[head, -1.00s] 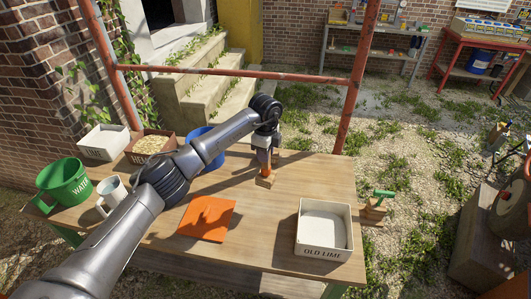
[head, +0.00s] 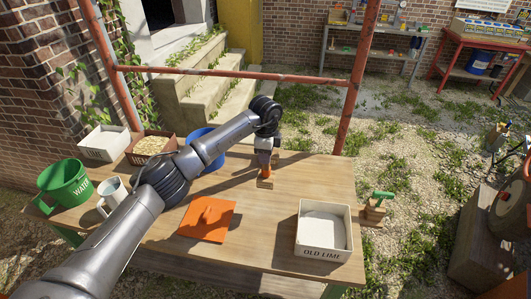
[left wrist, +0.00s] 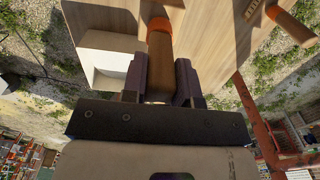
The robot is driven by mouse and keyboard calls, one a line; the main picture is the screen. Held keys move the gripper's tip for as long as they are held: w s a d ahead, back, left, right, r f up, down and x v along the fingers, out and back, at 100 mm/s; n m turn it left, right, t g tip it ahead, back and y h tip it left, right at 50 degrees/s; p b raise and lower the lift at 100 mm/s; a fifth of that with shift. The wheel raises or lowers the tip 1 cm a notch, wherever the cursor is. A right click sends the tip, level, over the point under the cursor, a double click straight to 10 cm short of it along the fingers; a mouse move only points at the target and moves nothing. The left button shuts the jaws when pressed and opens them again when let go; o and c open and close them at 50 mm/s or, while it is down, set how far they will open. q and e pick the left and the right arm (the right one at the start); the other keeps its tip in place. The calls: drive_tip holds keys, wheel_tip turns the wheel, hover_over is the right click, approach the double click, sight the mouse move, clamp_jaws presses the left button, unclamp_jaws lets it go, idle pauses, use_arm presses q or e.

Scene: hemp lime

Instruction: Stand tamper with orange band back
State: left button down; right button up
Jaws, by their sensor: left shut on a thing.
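The wooden tamper with the orange band (head: 265,172) is near the back right of the wooden table, its block foot down and roughly upright. My left gripper (head: 264,151) is shut on its handle from above. In the left wrist view the wooden handle (left wrist: 159,52) lies between the two dark fingers of my left gripper (left wrist: 159,80), with the orange band beyond them. I cannot tell whether the foot touches the table top. My right gripper is not in view.
An orange float (head: 207,220) lies mid-table. A white OLD LIME box (head: 323,253) stands at the right. A green-handled tool (head: 383,195) is at the right edge. A mug (head: 112,190), green WATER can (head: 65,182), white box (head: 103,142), filled box (head: 150,147) and blue bucket (head: 203,137) stand left.

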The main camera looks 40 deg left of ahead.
sight(265, 174)
use_arm(q)
drive_tip(key=shift+f+b, duration=0.75)
drive_tip(key=shift+f, duration=2.25)
drive_tip(key=shift+f+b, duration=0.55)
drive_tip(key=shift+f, duration=1.4)
drive_tip(key=shift+f+b, duration=0.55)
drive_tip(key=shift+f, duration=1.2)
drive_tip(key=shift+f, duration=0.25)
drive_tip(key=c, duration=0.8)
unclamp_jaws()
